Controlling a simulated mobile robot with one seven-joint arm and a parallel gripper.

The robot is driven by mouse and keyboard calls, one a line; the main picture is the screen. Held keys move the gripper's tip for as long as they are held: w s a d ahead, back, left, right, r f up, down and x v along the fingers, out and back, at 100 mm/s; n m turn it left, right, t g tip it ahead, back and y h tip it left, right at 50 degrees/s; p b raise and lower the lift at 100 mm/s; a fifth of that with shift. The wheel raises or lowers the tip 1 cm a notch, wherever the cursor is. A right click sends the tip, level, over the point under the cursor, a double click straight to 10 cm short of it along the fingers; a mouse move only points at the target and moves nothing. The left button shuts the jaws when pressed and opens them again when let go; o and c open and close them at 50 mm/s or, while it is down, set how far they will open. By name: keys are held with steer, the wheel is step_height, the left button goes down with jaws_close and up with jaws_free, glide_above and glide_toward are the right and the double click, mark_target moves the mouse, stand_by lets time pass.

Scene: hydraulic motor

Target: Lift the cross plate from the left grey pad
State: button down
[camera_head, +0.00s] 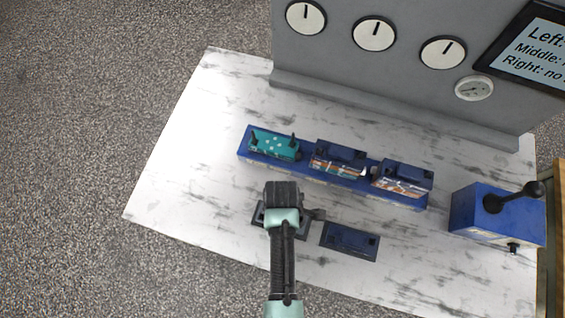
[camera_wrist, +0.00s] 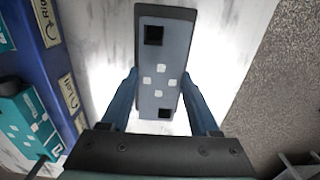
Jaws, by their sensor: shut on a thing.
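The cross plate (camera_wrist: 160,55) is a grey-blue slab in the wrist view, with black square holes near its ends and small white squares set crosswise in the middle. My gripper (camera_wrist: 160,88) has its blue fingers on both long sides of the plate and is shut on it. In the head view, my gripper (camera_head: 283,205) is over the left grey pad (camera_head: 258,214) and hides most of it and the plate. I cannot tell how much gap lies between plate and pad.
A second pad (camera_head: 350,241) with a dark blue plate lies to the right. Behind stands a blue rack (camera_head: 243,150) with three modules, the left one teal (camera_head: 272,145). A blue lever box (camera_head: 497,213) is at the right. The table's left part is clear.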

step_height(320, 180, up, 12)
steer(key=p, duration=1.2)
steer(key=shift+r, duration=0.15)
stand_by(0.5)
steer(key=shift+w, duration=0.1)
